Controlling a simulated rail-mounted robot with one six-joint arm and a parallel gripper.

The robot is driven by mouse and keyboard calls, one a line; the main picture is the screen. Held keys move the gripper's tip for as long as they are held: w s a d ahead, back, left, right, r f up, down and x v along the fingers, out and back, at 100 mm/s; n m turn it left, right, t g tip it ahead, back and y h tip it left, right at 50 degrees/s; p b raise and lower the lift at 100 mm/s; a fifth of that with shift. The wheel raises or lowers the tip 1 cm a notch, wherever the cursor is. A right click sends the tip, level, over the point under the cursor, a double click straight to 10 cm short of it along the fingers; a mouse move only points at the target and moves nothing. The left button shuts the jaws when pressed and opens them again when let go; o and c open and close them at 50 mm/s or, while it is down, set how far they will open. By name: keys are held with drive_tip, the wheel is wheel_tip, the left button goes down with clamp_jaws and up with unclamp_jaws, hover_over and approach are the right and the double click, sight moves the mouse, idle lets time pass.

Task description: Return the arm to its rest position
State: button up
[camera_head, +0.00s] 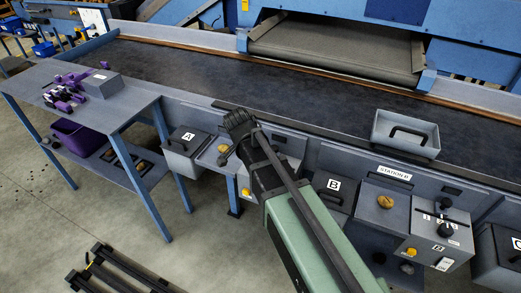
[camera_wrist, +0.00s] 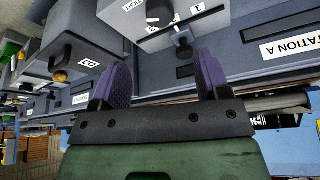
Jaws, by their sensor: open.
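My gripper (camera_head: 238,122) is at the end of my green arm in the head view, over the front edge of the dark conveyor, between the box marked A and the box marked B. In the wrist view my gripper (camera_wrist: 160,75) shows two purple-padded fingers spread apart with nothing between them. Beyond the fingers are grey control boxes and a STATION A label (camera_wrist: 290,46). My arm hides part of the panel behind it in the head view.
Box A (camera_head: 187,142), box B (camera_head: 335,190) and the Station B panel (camera_head: 395,205) line the front. A side table (camera_head: 130,98) stands left. Open floor lies front left.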

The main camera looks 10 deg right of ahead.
drive_tip(key=shift+f, duration=0.1)
drive_tip(key=s+d+n+g+y, duration=0.1)
drive_tip(key=s+n, duration=0.4)
drive_tip(key=s, duration=0.2)
drive_tip(key=s+d+f+n+g+y, duration=0.1)
drive_tip(key=s+d+n+y, duration=0.1)
drive_tip(key=s+n, duration=0.4)
drive_tip(key=shift+s+d+f+y, duration=0.15)
drive_tip(key=shift+s+d+y, duration=0.15)
drive_tip(key=shift+s, duration=0.3)
